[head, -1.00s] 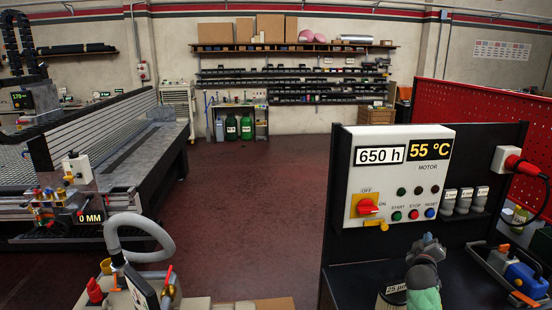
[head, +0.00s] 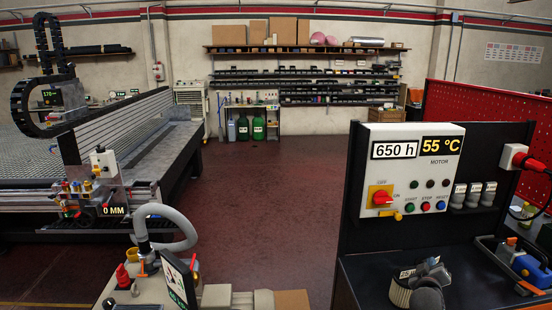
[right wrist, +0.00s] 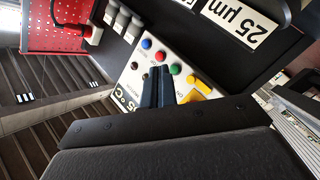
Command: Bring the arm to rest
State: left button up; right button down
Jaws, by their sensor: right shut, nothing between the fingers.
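My right gripper (head: 433,264) is low in the head view, in front of the black stand and below the control panel (head: 408,172). Its two dark fingers are together with nothing between them, as the right wrist view (right wrist: 159,76) also shows. In that view the fingers overlap the panel's face, beside its coloured buttons; I cannot tell the distance. The panel carries a red switch (head: 382,198) and reads 650 h and 55 °C. My left gripper is not in view.
A blue-and-grey tool (head: 525,266) lies on the right. A unit with a grey hose (head: 168,212) stands at lower left. The grid table (head: 30,160) is at left. The floor (head: 265,200) between is clear.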

jog(key=s+a+f+g+y, duration=0.3)
jog(key=s+a+f, duration=0.5)
jog(key=s+f, duration=0.25)
jog(key=s+a+f+g+y, duration=0.25)
jog(key=s+a, duration=0.45)
jog(key=s, duration=0.4)
jog(key=s+a+f+m+g+y, duration=0.1)
jog(key=s+a+f+g+y, duration=0.15)
jog(key=s+a, duration=0.65)
jog(key=s+a+f+g+y, duration=0.1)
jog(key=s+a+f+g, duration=0.2)
jog(key=s, duration=1.1)
notch_tip(320, 180, down, 26)
jog(key=w+a+g+b, duration=0.1)
jog(key=w+a+b, duration=0.1)
jog(key=b, duration=0.1)
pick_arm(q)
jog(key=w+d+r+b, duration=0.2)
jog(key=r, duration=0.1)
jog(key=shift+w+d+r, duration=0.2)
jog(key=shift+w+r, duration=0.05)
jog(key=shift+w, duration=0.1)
pick_arm(e)
jog(key=s+f, duration=0.4)
jog(key=f, duration=0.9)
jog(key=s+f, duration=0.4)
jog(key=f, duration=0.9)
jog(key=shift+a+f+g+y, duration=0.25)
jog(key=shift+g+y, duration=0.05)
jog(key=shift+g, duration=0.1)
